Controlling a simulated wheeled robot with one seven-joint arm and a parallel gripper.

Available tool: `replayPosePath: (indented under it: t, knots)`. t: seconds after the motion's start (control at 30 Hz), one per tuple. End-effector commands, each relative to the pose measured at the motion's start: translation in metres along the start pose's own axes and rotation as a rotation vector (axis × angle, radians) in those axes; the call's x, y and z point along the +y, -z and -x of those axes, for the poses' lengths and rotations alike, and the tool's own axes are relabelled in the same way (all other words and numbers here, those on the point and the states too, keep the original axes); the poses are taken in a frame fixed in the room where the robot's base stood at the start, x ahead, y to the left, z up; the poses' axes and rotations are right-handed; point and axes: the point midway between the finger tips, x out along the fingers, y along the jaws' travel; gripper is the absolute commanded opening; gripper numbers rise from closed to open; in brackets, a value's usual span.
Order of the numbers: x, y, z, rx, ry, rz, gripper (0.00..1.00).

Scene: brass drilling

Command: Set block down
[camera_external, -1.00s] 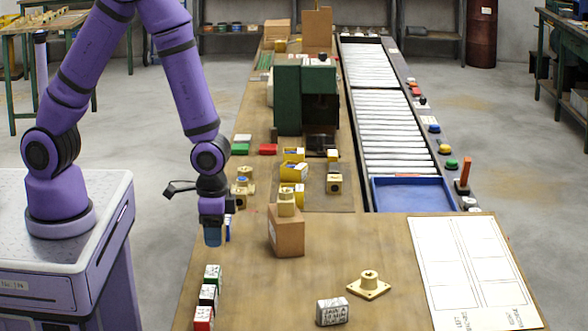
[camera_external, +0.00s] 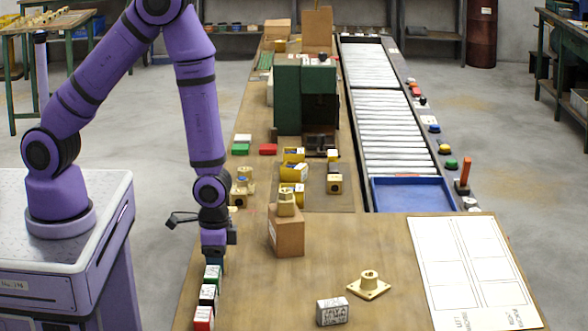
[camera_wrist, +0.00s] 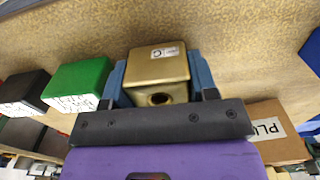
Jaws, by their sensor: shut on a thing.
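A brass block (camera_wrist: 157,70) with a small white "C" label and a round hole sits between the blue fingers of my gripper (camera_wrist: 160,84) in the wrist view. The fingers are shut on its two sides. In the external view my gripper (camera_external: 213,262) points down, low over the left edge of the bench, just behind a green block (camera_external: 212,274). The brass block is not discernible there. In the wrist view the green block (camera_wrist: 77,82) stands close to the left finger. I cannot tell whether the brass block touches the bench.
A black block (camera_external: 208,294) and a red block (camera_external: 203,318) continue the row toward the front. A cardboard box (camera_external: 287,238) with a brass part on top stands to the right. A flanged brass part (camera_external: 368,286) and a labelled block (camera_external: 333,312) lie farther right. Bench between is clear.

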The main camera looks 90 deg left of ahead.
Motion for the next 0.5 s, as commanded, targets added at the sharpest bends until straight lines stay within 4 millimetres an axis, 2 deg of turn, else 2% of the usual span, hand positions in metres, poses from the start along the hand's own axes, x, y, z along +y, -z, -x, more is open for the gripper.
replayPosePath:
  t: [0.17,0.2,0.23,0.5]
  knots:
    - [0.0,0.0001,-0.0023,0.0,0.0,0.0,0.08]
    - [0.0,0.0,-0.0026,0.0,0.0,0.0,0.58]
    - [0.0,0.0,-0.0024,0.0,0.0,0.0,0.64]
    - [-0.0001,-0.0001,-0.0021,0.0,0.0,0.0,0.64]
